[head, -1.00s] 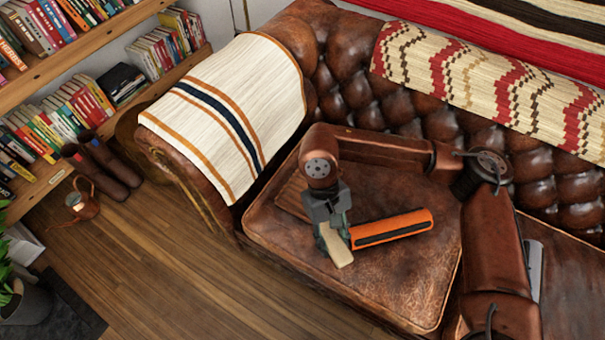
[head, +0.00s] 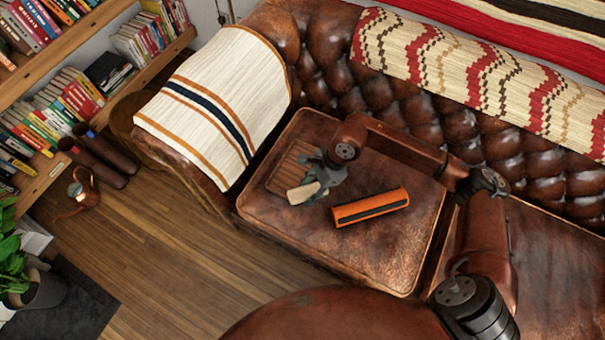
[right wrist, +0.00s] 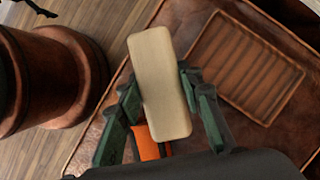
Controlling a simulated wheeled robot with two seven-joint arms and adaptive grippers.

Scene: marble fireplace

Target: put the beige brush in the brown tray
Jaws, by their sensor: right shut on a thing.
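The beige brush (head: 302,194) is a pale block in my right gripper (head: 322,176), held above the sofa seat. In the right wrist view the brush (right wrist: 160,85) sits between the two green-grey fingers of the gripper (right wrist: 163,103), which is shut on it. The brown tray (head: 281,178) is a ribbed rectangle lying flat on the leather seat. In the head view the brush overlaps the tray's near right part. In the right wrist view the tray (right wrist: 237,62) shows to the right of the brush, below it. My left gripper is not in view.
An orange and black object (head: 370,207) lies on the seat (head: 335,248) right of the tray. A striped cloth (head: 222,100) covers the sofa arm beyond the tray's left side. The sofa's tufted back (head: 385,105) rises behind. The seat's front part is clear.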

